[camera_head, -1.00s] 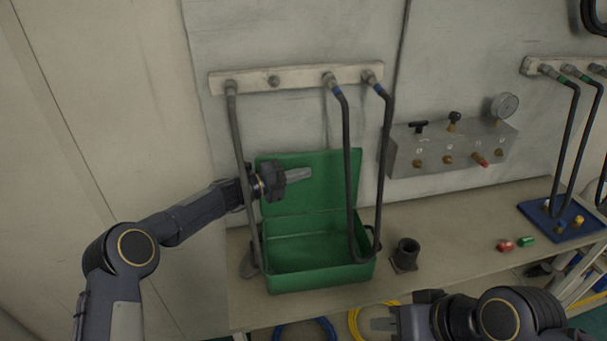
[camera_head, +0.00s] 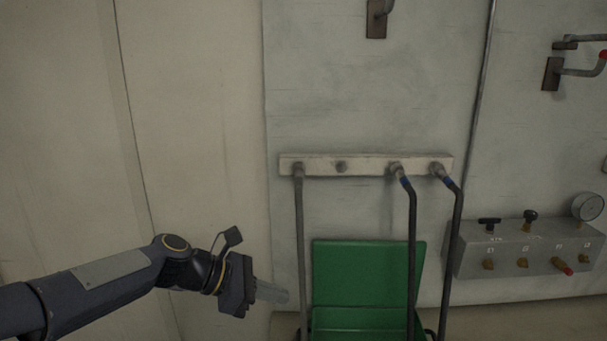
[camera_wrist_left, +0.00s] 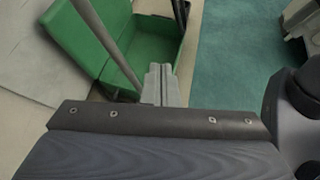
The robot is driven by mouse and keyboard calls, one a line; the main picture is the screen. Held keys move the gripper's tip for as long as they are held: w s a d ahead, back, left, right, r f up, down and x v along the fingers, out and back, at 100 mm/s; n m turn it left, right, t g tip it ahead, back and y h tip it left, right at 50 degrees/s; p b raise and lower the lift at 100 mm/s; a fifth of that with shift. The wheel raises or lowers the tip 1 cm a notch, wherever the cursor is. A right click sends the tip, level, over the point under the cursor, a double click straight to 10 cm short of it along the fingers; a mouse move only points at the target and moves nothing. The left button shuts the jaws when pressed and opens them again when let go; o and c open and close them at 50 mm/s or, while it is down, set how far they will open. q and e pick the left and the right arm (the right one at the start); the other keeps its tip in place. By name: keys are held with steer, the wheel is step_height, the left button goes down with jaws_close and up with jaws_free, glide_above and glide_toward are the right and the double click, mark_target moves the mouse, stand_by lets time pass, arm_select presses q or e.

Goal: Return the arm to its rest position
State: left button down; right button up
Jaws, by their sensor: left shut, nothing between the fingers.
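My left arm comes in from the left in the head view, and its gripper (camera_head: 273,293) is shut and empty. It is in the air to the left of the first hanging hose and the green case (camera_head: 367,273). In the left wrist view the closed fingers (camera_wrist_left: 160,84) show with the open green case (camera_wrist_left: 93,47) beyond them. My right gripper is outside both present views.
A white rail (camera_head: 365,165) on the wall carries hanging dark hoses (camera_head: 412,240). A grey valve panel (camera_head: 520,250) with a gauge (camera_head: 587,206) is at the right. Wall brackets (camera_head: 377,18) sit higher up. The wall area left of the rail is clear.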

arm_select(q)
steer(key=s+a+f+m+t+y, duration=0.1)
steer(key=s+a+f+m+y, duration=0.1)
steer(key=s+a+m, duration=0.3)
steer(key=s+a+f+m+t+y, duration=0.1)
steer(key=s+a+f+m+y, duration=0.2)
steer(key=s+m, duration=0.4)
steer(key=s+a+f+m+y, duration=0.2)
steer(key=s+a+f+m, duration=0.2)
steer(key=s, duration=1)
steer(key=a+m+b, duration=0.1)
steer(key=a+m, duration=0.1)
steer(key=a, duration=0.1)
steer(key=shift+a+t+y, duration=0.25)
steer(key=shift+t+y, duration=0.05)
steer(key=shift+t, duration=0.1)
